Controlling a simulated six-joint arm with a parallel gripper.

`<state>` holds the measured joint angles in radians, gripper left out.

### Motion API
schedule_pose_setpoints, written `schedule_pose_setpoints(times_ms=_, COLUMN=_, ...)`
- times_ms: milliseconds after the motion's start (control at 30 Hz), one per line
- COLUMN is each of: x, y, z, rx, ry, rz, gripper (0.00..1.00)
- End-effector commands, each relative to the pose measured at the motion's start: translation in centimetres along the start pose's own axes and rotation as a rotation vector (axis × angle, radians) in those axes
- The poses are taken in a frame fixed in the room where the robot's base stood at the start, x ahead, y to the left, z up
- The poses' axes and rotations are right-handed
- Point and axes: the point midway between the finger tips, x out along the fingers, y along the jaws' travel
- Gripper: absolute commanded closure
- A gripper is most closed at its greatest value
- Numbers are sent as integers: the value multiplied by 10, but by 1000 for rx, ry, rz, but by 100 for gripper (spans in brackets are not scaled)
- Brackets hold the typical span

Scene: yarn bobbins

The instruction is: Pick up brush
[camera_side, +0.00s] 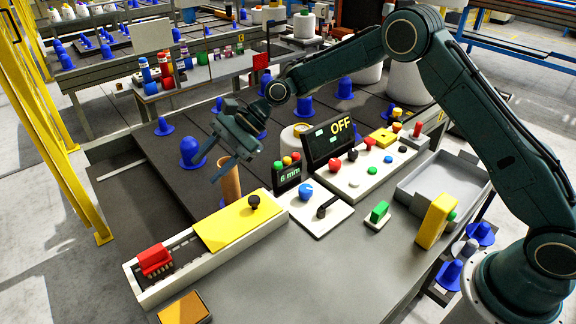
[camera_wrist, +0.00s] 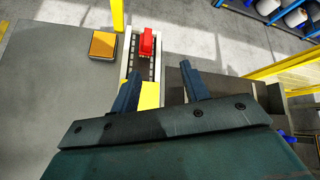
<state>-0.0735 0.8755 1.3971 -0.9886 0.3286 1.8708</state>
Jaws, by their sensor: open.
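The brush, a red block with short bristles below (camera_side: 155,260), sits at the near-left end of a long white-sided trough (camera_side: 140,291). In the wrist view the red brush (camera_wrist: 147,42) lies beyond my fingers, slightly left of the gap between them. My gripper (camera_side: 226,161) is open and empty. It is raised above the bench, up and to the right of the brush and well apart from it. Both fingers of my gripper (camera_wrist: 164,76) show spread in the wrist view. The yellow cover (camera_side: 235,222) fills the trough's other end.
A brown cone (camera_side: 230,182) stands just below my gripper, behind the trough. An orange pad (camera_side: 183,308) lies in front of the trough. The OFF display (camera_side: 330,142), 6 mm display (camera_side: 288,178) and knob panels stand to the right. Blue bobbin holders (camera_side: 190,151) stand behind.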

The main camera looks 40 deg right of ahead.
Motion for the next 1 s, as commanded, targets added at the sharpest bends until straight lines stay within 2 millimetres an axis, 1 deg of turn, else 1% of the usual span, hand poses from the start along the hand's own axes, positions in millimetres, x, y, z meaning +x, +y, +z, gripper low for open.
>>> schedule_pose_setpoints(times_ms=33, x=12, y=3, z=-7, rx=43, ry=-25, rz=6, gripper=55)
schedule_pose_setpoints(times_ms=100, x=25, y=6, z=-14, rx=106, ry=-61, rz=11, gripper=55)
schedule_pose_setpoints(times_ms=300, x=62, y=19, z=-32, rx=284, ry=-161, rz=34, gripper=55)
schedule_pose_setpoints(times_ms=400, x=76, y=26, z=-39, rx=359, ry=-203, rz=48, gripper=55)
schedule_pose_setpoints(times_ms=500, x=86, y=31, z=-44, rx=416, ry=-233, rz=59, gripper=55)
schedule_pose_setpoints(times_ms=600, x=91, y=35, z=-47, rx=451, ry=-251, rz=67, gripper=55)
schedule_pose_setpoints(times_ms=867, x=94, y=37, z=-47, rx=468, ry=-261, rz=71, gripper=55)
schedule_pose_setpoints(times_ms=1000, x=100, y=37, z=-46, rx=467, ry=-260, rz=72, gripper=55)
